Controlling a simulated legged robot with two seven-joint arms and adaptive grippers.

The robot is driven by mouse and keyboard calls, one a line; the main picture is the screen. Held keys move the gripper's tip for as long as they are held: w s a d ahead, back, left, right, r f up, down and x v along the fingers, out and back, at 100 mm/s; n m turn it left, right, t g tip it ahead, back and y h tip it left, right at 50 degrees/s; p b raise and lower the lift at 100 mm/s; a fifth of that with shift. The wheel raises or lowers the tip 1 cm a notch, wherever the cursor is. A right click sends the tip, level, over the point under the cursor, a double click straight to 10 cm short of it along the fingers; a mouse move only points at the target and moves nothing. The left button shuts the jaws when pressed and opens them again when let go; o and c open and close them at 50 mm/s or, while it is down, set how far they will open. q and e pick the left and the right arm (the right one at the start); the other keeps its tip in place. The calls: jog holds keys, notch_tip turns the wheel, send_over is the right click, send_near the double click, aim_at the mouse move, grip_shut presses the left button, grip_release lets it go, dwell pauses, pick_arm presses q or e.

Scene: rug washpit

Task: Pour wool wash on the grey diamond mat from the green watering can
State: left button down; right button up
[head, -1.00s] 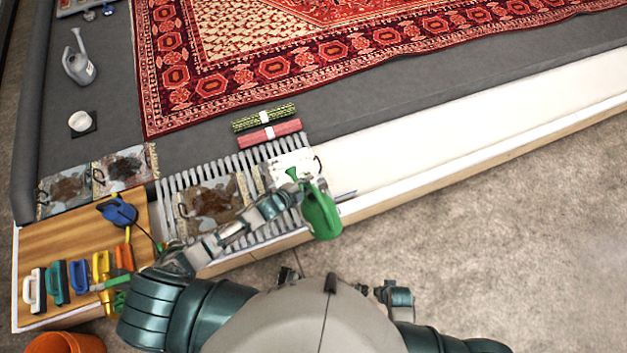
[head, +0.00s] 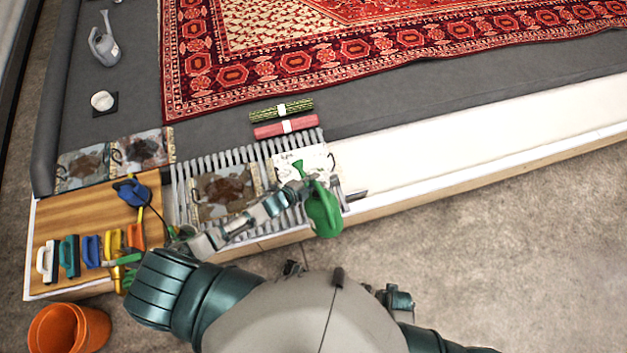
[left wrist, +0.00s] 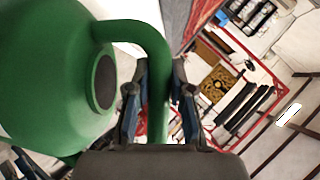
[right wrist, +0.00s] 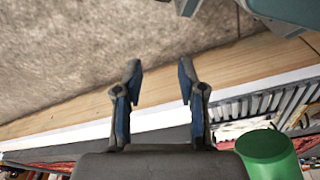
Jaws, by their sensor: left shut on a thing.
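The green watering can (head: 324,212) hangs at the front edge of a slatted rack, its spout end (head: 298,168) over a pale mat (head: 318,160). My left gripper (left wrist: 158,85) is shut on the can's handle; the can's green body (left wrist: 45,75) fills the left of the left wrist view. A brown-stained mat (head: 226,190) lies on the rack left of the pale one. I cannot make out a diamond pattern on either, and the arm and can cover parts of both. No liquid shows. My right gripper (right wrist: 158,75) is open and empty; the can's green surface (right wrist: 268,152) shows beside it.
Rolled green (head: 281,110) and red (head: 286,126) mats lie behind the rack (head: 180,190). A wooden board (head: 75,218) with brushes and a blue tool (head: 132,192) is at left. A grey can (head: 104,47) stands farther back. An orange bucket (head: 68,328) is on the floor.

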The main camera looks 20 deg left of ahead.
pick_arm(q)
jog(key=shift+d+r+m+t+y, duration=0.15)
jog(key=shift+m+t+y, duration=0.15)
jog(key=shift+r+m+t+b, duration=0.4)
jog(key=shift+m+t+b, duration=0.5)
jog(key=shift+b, duration=0.35)
jog(key=m+b, duration=0.1)
jog(key=m+t+y+b, duration=0.1)
jog(key=b, duration=0.1)
jog(key=shift+r+t, duration=0.3)
jog(key=shift+r, duration=0.05)
jog(key=shift+r+b, duration=0.2)
jog(key=shift+b, duration=0.25)
pick_arm(e)
notch_tip(320, 180, up, 16)
jog(key=w+t, duration=0.1)
jog(key=shift+w+r, duration=0.2)
jog(key=shift+w, duration=0.1)
